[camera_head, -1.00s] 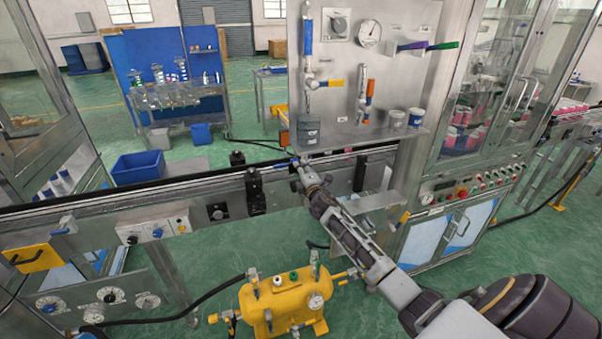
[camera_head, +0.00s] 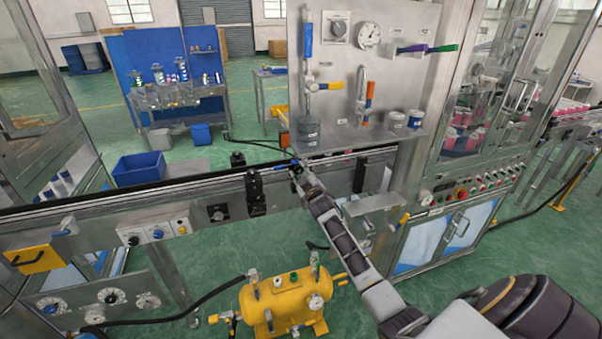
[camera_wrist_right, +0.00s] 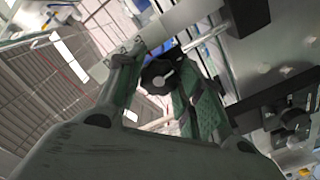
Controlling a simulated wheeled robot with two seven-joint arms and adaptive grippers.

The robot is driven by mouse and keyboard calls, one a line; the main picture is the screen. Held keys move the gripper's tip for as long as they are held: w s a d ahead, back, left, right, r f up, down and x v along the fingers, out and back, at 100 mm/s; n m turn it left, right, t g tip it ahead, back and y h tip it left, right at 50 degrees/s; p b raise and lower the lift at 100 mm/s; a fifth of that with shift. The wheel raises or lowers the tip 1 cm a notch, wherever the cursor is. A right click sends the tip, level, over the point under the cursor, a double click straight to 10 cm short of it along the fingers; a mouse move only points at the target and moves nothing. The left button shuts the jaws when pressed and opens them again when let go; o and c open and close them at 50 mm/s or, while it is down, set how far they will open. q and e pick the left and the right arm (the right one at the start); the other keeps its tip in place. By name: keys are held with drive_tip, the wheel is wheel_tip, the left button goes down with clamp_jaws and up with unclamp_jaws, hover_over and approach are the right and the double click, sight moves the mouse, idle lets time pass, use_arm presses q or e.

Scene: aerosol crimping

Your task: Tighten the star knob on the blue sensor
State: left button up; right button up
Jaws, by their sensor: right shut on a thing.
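The black star knob (camera_wrist_right: 158,76) shows in the right wrist view, between the green-padded fingers of my right gripper (camera_wrist_right: 163,84). The right gripper is shut on the knob, one finger on each side. In the head view this gripper (camera_head: 296,170) is at the conveyor rail, and the knob is hidden there. The blue sensor (camera_head: 284,165) shows as a small blue piece just left of the gripper. My left gripper is not in view.
The conveyor rail (camera_head: 110,208) runs across the scene, with a black bracket (camera_head: 255,190) left of the gripper. A metal panel with gauges and valves (camera_head: 340,80) stands behind. A yellow tank (camera_head: 285,303) sits on the floor below.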

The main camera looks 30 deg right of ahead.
drive_tip(key=shift+m, duration=0.6)
drive_tip(key=o, duration=1)
drive_tip(key=v, duration=1.2)
idle(0.7)
drive_tip(key=shift+m, duration=0.4)
